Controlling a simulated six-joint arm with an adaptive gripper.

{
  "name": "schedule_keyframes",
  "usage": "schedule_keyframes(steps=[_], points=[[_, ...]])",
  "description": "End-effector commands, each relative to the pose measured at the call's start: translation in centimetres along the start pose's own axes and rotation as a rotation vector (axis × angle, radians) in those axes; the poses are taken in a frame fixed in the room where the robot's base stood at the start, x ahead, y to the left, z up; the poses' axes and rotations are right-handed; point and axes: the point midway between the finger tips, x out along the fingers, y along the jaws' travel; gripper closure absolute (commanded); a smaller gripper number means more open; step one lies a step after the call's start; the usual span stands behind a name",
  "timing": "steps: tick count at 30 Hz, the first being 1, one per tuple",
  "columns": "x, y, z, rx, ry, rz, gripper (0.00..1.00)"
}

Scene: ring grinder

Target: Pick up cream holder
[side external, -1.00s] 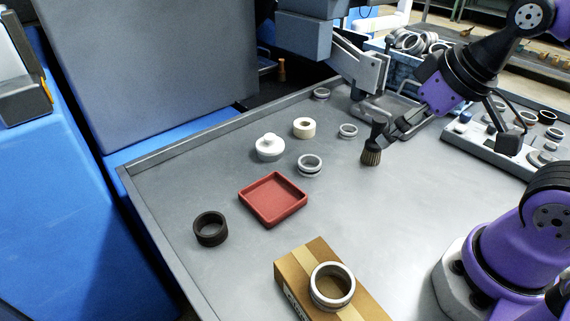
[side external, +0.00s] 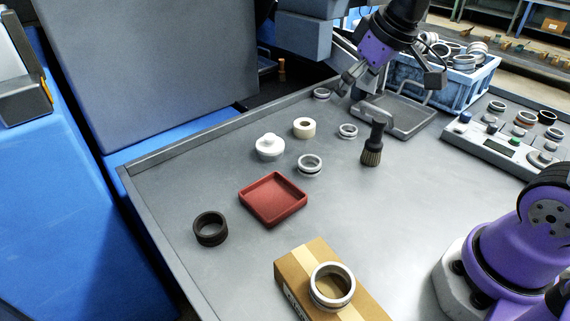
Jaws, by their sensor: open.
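Two pale things could be the cream holder, and I cannot tell for sure which. One is a short cream-coloured ring (side external: 304,128) with a hole in its top, near the table's back edge. The other is a white, round, knobbed piece (side external: 269,148) just to its left and nearer the camera. Both stand on the grey table. My gripper (side external: 350,88) is open and empty, above the table to the right of and behind both, apart from them.
A dark brush (side external: 373,145) stands upright right of the metal rings (side external: 309,166). A red tray (side external: 273,199), a black ring (side external: 210,229) and a cardboard box (side external: 300,262) with a ring on top (side external: 331,286) lie nearer. A grey tray (side external: 408,118) and a blue crate (side external: 470,88) are behind.

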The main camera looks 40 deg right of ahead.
Motion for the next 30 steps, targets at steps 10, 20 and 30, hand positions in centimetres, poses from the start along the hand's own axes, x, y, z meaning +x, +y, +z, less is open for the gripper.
schedule_keyframes(steps=[10,20,30], points=[[10.6,6.8,-6.3,-0.088,-0.043,-0.059,0.00],[15.6,8.1,-6.5,-0.110,-0.045,-0.076,0.00],[19.5,8.1,-6.4,-0.108,-0.045,-0.074,0.00]])
